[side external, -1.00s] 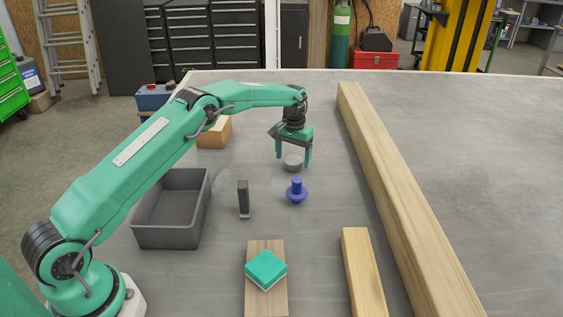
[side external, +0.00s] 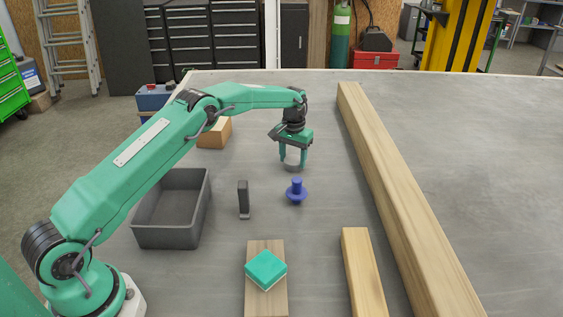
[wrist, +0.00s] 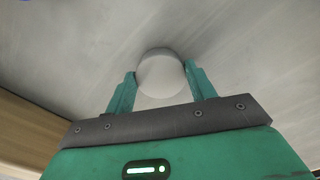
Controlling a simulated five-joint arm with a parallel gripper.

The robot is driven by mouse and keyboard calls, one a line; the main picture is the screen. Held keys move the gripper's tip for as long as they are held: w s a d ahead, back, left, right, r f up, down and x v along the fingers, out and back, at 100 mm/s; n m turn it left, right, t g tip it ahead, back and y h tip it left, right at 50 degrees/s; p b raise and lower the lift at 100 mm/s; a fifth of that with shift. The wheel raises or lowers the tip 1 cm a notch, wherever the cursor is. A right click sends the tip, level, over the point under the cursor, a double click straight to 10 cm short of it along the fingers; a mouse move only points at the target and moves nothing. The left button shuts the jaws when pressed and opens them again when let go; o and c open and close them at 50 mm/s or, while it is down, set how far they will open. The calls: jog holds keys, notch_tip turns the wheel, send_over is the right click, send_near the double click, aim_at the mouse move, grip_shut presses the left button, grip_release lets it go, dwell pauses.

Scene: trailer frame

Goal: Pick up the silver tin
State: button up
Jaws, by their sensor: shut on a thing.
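The silver tin (side external: 292,166) is a small, round grey tin on the grey table, partly hidden by my fingers. My gripper (side external: 293,162) points down over it and is shut on it, one finger on each side. In the wrist view the round top of the tin (wrist: 160,74) sits between the two green fingertips of my gripper (wrist: 161,78). I cannot tell any gap between the tin and the table.
A blue knobbed piece (side external: 296,191) stands just in front of the tin. A long wooden beam (side external: 395,190) runs along the right. A teal block (side external: 266,268) lies on a board in front.

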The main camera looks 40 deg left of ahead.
aim_at(293, 160)
jog(key=shift+r, duration=0.2)
jog(key=shift+r, duration=1.4)
jog(key=s+d+r, duration=0.5)
jog(key=d+r, duration=0.3)
jog(key=d, duration=0.2)
jog(key=shift+d, duration=0.3)
jog(key=shift+a, duration=0.1)
